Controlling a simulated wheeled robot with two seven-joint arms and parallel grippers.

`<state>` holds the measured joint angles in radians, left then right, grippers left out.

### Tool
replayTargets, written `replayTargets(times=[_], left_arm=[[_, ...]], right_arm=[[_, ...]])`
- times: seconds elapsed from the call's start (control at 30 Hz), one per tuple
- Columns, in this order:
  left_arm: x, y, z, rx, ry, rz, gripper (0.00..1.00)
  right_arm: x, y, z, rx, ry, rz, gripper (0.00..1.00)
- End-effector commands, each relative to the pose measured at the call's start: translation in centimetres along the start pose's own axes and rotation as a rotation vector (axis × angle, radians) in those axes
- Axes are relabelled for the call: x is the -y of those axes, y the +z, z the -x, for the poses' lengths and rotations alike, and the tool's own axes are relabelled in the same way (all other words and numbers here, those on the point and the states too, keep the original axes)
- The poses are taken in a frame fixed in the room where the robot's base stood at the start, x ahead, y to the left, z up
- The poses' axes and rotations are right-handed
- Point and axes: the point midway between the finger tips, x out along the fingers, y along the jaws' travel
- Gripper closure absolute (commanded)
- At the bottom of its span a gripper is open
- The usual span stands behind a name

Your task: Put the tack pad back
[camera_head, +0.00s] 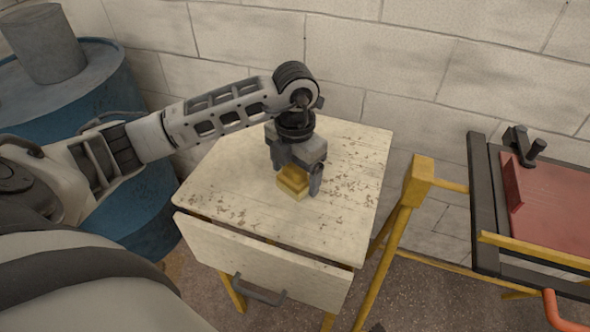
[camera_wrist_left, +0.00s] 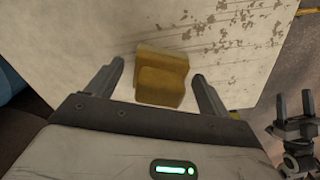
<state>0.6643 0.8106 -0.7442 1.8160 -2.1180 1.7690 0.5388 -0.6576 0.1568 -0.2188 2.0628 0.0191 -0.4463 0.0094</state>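The tack pad, a small yellow-ochre block with a stepped shape (camera_head: 291,186), lies on the pale, rust-specked top of a small cabinet (camera_head: 235,165). In the left wrist view the pad (camera_wrist_left: 161,85) sits between the fingers of my left gripper (camera_wrist_left: 160,80), with a gap visible on each side. My left gripper (camera_head: 295,180) points down over the pad and is open. What looks like my right gripper (camera_wrist_left: 294,100) shows at the lower right of the left wrist view, its two fingers apart and nothing between them. It is not seen in the head view.
The cabinet has a drawer front with a dark handle (camera_head: 260,291). A blue barrel (camera_head: 100,75) with a grey can (camera_head: 44,43) on it stands at the left. A yellow-framed bench with a red panel (camera_head: 550,205) is at the right. A block wall (camera_head: 390,60) is behind.

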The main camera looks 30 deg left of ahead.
Motion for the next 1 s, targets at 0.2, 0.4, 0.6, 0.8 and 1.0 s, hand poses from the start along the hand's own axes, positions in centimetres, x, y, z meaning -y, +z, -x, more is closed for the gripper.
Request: replayTargets(times=[0.2,0.4,0.6,0.8,1.0], left_arm=[[0.0,0.0,0.2,0.000,0.000,0.000,0.20],[-0.1,0.1,2.5,0.005,0.001,0.000,0.20],[0.0,0.2,6.9,0.007,0.001,-0.001,0.20],[-0.1,0.1,10.7,0.004,0.001,0.001,0.20],[0.0,0.1,12.3,0.001,0.000,0.001,0.20]], right_arm=[[0.0,-0.1,0.2,0.001,0.000,-0.001,0.36],[0.1,0.3,0.3,0.008,0.000,-0.001,0.36],[0.2,0.6,0.1,0.010,-0.002,-0.010,0.36],[0.3,0.4,0.1,0.005,-0.003,-0.016,0.36],[0.4,0.2,0.2,0.004,-0.002,-0.015,0.36]])
